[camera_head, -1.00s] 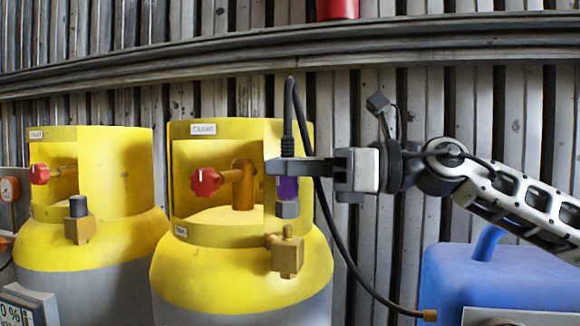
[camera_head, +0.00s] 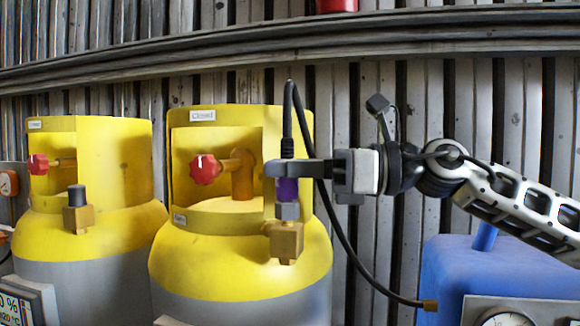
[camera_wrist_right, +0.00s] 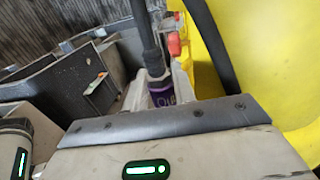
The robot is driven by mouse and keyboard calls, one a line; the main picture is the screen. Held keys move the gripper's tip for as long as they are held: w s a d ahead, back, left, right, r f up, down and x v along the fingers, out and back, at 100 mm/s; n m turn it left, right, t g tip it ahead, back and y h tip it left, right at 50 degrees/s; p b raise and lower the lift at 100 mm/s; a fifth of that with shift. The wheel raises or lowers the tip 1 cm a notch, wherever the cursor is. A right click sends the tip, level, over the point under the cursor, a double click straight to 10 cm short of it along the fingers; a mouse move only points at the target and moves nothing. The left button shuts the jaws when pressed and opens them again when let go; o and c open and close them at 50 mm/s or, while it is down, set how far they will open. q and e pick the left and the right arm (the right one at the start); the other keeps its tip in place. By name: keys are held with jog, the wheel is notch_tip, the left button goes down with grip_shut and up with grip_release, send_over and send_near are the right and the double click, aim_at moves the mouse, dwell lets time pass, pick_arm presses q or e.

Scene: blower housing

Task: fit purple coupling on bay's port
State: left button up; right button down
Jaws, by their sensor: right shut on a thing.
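My right gripper (camera_head: 285,168) is shut on the purple coupling (camera_head: 287,190), which hangs upright from a black hose (camera_head: 288,115). The purple coupling also shows between the fingers in the right wrist view (camera_wrist_right: 162,92). Its grey lower end (camera_head: 287,211) meets the top of the brass port block (camera_head: 286,242) on the front of the middle yellow cylinder (camera_head: 235,268). The two look in line and touching; I cannot tell whether they are locked. The port's top is hidden by the coupling. My left gripper is not in view.
A second yellow cylinder (camera_head: 110,230) at the left has a brass port with a dark cap (camera_head: 77,192). Red valve knobs (camera_head: 204,169) sit in the collars. A blue container (camera_head: 460,270) stands at the right. The hose loops down to a brass end (camera_head: 430,305).

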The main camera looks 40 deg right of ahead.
pick_arm(q)
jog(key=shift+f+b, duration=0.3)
jog(key=shift+b, duration=0.05)
pick_arm(e)
jog(key=shift+f, duration=0.45)
jog(key=c, duration=1.1)
grip_release()
jog(key=shift+o, duration=0.2)
pick_arm(q)
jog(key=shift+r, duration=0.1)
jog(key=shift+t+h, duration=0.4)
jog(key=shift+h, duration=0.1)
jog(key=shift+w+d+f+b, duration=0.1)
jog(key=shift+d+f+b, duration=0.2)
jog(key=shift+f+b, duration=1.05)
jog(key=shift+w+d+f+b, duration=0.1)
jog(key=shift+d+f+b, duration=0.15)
jog(key=shift+b, duration=2.15)
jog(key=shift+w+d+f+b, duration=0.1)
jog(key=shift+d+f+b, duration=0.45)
jog(key=shift+b, duration=1.35)
pick_arm(e)
jog(key=v, duration=1.6)
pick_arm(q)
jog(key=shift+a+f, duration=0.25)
